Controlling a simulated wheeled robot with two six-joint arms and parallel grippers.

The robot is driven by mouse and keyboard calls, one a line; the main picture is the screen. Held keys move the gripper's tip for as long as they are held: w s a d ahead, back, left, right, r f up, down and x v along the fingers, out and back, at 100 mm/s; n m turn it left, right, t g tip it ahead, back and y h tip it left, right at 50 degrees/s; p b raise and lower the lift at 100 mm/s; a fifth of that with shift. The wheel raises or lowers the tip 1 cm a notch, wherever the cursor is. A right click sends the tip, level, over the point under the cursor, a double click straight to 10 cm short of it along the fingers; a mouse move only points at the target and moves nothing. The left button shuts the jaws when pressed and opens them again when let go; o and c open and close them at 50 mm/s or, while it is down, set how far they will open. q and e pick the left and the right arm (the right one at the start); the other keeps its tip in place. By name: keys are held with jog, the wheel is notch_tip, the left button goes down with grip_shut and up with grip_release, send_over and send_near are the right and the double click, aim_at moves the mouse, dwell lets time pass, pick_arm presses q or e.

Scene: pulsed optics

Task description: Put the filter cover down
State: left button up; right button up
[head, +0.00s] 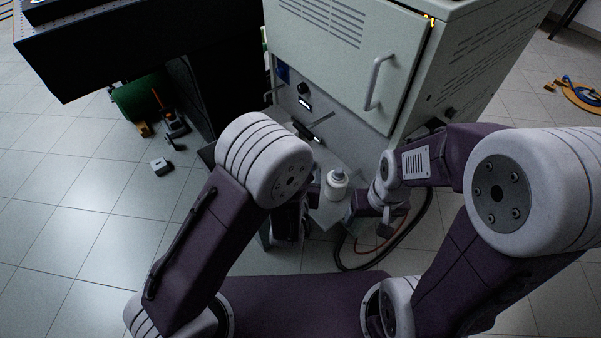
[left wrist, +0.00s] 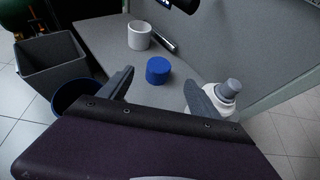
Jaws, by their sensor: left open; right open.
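A short blue cylinder (left wrist: 158,70), which looks like the filter cover, stands on the grey shelf in the left wrist view. My left gripper (left wrist: 159,80) is open and its two fingers lie on either side of the blue cylinder in the picture. I cannot tell whether they touch it; no grip shows. In the head view my left arm hides most of that spot. My right gripper (head: 374,216) is open in the head view, right of a white bottle (head: 337,184), and holds nothing that I can see.
The bottle also shows by the left gripper's right finger (left wrist: 228,92). A grey bin (left wrist: 50,68) is at left. A large cabinet (head: 340,50) rises behind the shelf.

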pick_arm(q)
jog(key=shift+v, duration=1.2)
